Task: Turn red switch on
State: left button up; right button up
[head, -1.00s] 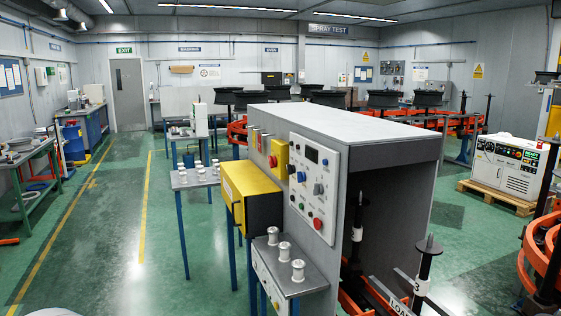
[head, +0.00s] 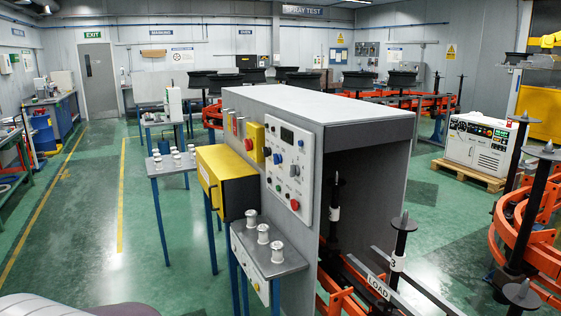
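A white control panel (head: 288,168) is on the side of a grey booth (head: 335,112). It carries several small knobs and buttons and a dark display (head: 287,136). A red round knob (head: 295,204) sits low on this panel. Another red button (head: 249,144) is on a yellow box (head: 254,140) to its left. I cannot tell which of these is the red switch, or whether either is on or off. Neither of my grippers shows in the head view.
A yellow cabinet (head: 228,180) and a small table with metal spools (head: 263,234) stand in front of the booth. Orange rails (head: 545,250) with black spindles are at the right. A white machine (head: 480,142) sits on a pallet. Green floor at the left (head: 90,240) is open.

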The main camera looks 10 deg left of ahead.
aim_at(248, 144)
jog(key=i+j, duration=0.2)
jog(key=j, duration=0.2)
jog(key=i+j+z, duration=0.1)
jog(key=i+j, duration=0.15)
jog(key=j, duration=0.2)
jog(key=i+j, duration=0.2)
jog(key=j, duration=0.2)
jog(key=i+j+z, duration=0.1)
jog(key=j, duration=0.35)
jog(key=i+j, duration=0.3)
jog(key=j, duration=0.15)
jog(key=i+j+z, duration=0.1)
jog(key=j, duration=0.35)
jog(key=i+j+z, duration=0.1)
jog(key=i+j, duration=0.15)
jog(key=j, duration=0.2)
jog(key=i+j, duration=0.15)
jog(key=j, duration=0.3)
